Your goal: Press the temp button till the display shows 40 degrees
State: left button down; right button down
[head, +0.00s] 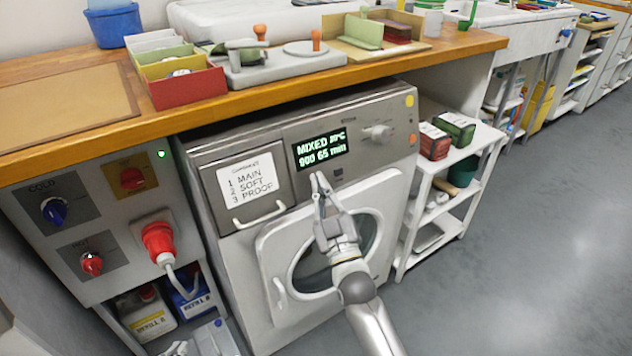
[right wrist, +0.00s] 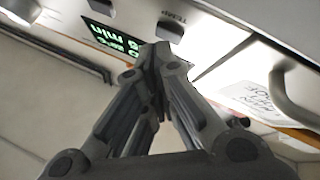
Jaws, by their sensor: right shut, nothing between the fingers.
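The washing machine (head: 225,262) stands under the wooden counter. Its lit display (head: 320,148) reads "MIXED", a temperature in °C too blurred to read surely, then "900 65 min". The display also shows turned in the right wrist view (right wrist: 112,38). There, the temp button (right wrist: 169,32) is a small grey block beside a "TEMP" label. My right gripper (head: 319,183) is shut and empty, just below the display in the head view. In the right wrist view its fingertips (right wrist: 158,52) are close to the button; contact cannot be told.
A round knob (head: 378,131) is right of the display. A drawer with a label card (head: 251,178) is left of it. The round door (head: 280,248) is below. A white shelf trolley (head: 445,213) stands right; a control panel with a red plug (head: 158,240) is left.

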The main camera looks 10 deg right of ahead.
pick_arm(q)
jog(key=shift+w+d+r+t, duration=0.2)
jog(key=shift+w+r+t, duration=0.2)
jog(key=shift+w+r, duration=0.05)
pick_arm(e)
jog(key=shift+w+a+f, duration=0.1)
jog(key=shift+w, duration=0.2)
dwell(0.5)
dwell(0.3)
jog(key=shift+s, duration=0.25)
pick_arm(q)
jog(key=s+a+f+g+p, duration=0.1)
jog(key=s+a+f+g, duration=0.1)
jog(key=s, duration=0.4)
jog(key=shift+a+f+g+y, duration=0.15)
jog(key=shift+f+g+y, duration=0.25)
jog(key=shift+f+g, duration=0.6)
pick_arm(e)
jog(key=shift+s+d+r, duration=0.25)
jog(key=shift+s, duration=0.2)
pick_arm(q)
jog(key=shift+f, duration=0.1)
